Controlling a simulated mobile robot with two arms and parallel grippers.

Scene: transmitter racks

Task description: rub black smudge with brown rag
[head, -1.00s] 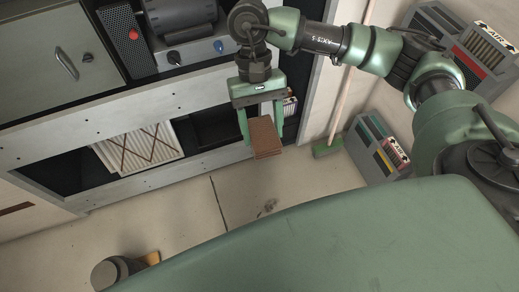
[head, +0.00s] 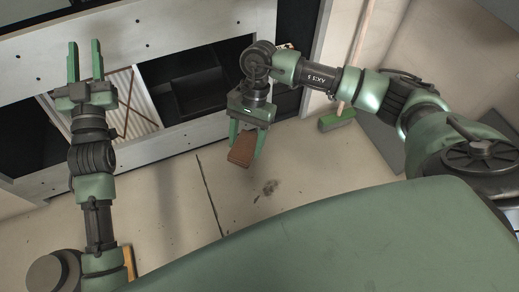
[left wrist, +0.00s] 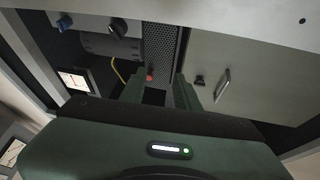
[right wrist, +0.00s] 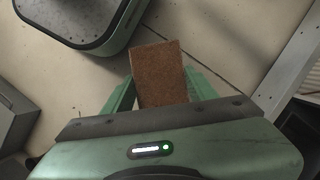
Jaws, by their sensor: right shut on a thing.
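The black smudge (head: 270,187) is a dark patch on the pale floor in the head view, right of a dark floor seam. My right gripper (head: 245,145) is shut on the brown rag (head: 241,153), a flat rust-brown block. The rag is above the floor, up and left of the smudge in the picture, and apart from it. In the right wrist view the rag (right wrist: 160,75) sticks out between the fingers. My left gripper (head: 84,62) is open and empty in front of the rack, pointing at its panels; its spread fingers (left wrist: 160,92) show in the left wrist view.
The transmitter rack (head: 185,32) with open bays stands along the back. A green broom head (head: 337,121) rests on the floor at right. A yellow-brown thing (head: 129,262) lies near my left arm. The floor around the smudge is clear.

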